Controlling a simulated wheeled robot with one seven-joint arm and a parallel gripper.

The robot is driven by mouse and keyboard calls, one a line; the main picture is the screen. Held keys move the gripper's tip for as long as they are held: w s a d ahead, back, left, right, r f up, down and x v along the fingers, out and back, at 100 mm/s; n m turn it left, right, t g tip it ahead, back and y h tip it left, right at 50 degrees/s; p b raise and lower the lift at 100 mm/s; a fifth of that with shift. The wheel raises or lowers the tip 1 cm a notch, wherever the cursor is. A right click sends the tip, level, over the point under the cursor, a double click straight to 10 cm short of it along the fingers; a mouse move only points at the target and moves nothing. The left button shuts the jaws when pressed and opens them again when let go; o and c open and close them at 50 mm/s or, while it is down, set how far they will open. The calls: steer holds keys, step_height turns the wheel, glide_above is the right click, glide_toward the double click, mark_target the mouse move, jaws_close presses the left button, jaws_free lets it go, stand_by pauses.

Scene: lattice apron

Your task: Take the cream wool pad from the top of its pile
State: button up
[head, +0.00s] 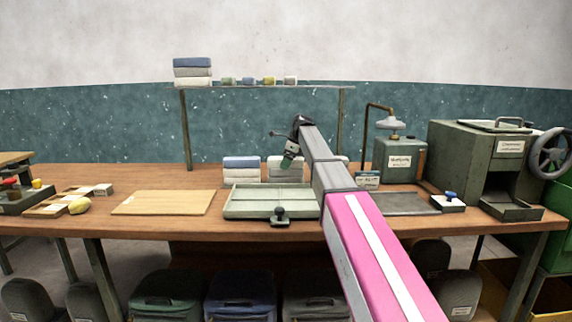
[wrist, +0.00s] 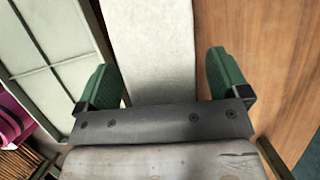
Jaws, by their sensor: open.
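My gripper (head: 288,158) hangs above this pile, pointing down. In the wrist view my gripper (wrist: 160,70) is open, with its two green fingers apart. The cream top pad (wrist: 150,35) lies between and beyond the fingers, nearer the left one, and nothing is held. The gap in height between fingertips and pad cannot be told.
A pile with a blue top pad (head: 241,164) stands just left of the cream pile. The pale green tray (head: 232,210) lies in front. A shelf (head: 235,88) crosses above the back. A wooden board (head: 163,203) lies left. A green machine (head: 470,150) stands right.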

steer(key=shift+f, duration=0.1)
stand_by(0.3)
steer(key=c, duration=1)
